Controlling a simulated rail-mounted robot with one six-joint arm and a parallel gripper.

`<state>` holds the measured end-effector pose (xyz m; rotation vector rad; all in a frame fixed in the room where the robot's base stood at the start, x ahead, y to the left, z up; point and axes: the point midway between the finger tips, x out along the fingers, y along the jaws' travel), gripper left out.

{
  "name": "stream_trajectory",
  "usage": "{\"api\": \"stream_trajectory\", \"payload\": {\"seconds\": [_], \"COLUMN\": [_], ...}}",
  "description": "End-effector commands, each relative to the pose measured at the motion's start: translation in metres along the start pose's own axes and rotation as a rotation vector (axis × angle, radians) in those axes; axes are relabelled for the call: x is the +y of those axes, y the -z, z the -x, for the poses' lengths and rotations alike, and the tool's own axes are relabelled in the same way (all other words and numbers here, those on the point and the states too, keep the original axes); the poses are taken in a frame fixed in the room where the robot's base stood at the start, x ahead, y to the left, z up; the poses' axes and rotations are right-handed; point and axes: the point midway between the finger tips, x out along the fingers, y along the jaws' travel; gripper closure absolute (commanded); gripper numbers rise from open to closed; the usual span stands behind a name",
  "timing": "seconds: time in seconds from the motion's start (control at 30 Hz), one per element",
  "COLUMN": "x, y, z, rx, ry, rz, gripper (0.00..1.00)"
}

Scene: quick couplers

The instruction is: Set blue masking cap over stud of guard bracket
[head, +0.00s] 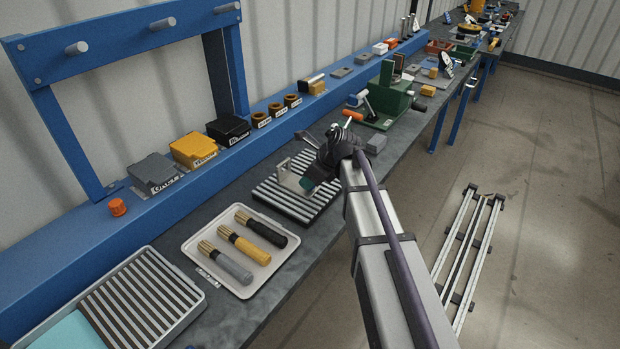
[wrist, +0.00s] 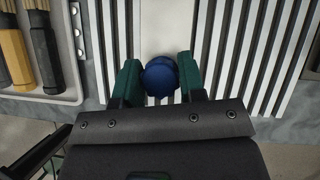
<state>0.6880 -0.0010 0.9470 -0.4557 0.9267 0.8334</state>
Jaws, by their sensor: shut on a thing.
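My gripper (wrist: 158,76) has its green fingers shut on the blue masking cap (wrist: 161,80), a round dark-blue piece seen from above in the wrist view. In the head view my gripper (head: 308,184) is over the ribbed mat, and the cap cannot be made out there. The guard bracket (head: 287,178) is a pale metal plate piece on the mat, just left of my fingers. In the wrist view the bracket (wrist: 165,22) lies directly beyond the cap. Its stud is not visible; whether the cap touches the bracket cannot be told.
The black-and-white ribbed mat (head: 268,193) lies under the bracket. A white tray (head: 205,269) with black, yellow and grey brushes stands to its left. The blue rail (head: 240,150) runs along the back.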

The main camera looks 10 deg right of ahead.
Motion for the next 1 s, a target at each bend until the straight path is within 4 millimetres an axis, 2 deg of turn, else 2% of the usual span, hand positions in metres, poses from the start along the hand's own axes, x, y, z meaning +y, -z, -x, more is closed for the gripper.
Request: {"api": "stream_trajectory", "payload": {"seconds": [0.8, 0.83, 1.0], "x": [0.0, 0.0, 0.0], "y": [0.007, 0.007, 0.007], "z": [-0.011, -0.011, -0.01], "rx": [0.0, 0.0, 0.0], "ry": [0.0, 0.0, 0.0], "rz": [0.0, 0.0, 0.0], "gripper": [0.85, 0.62, 0.46]}}
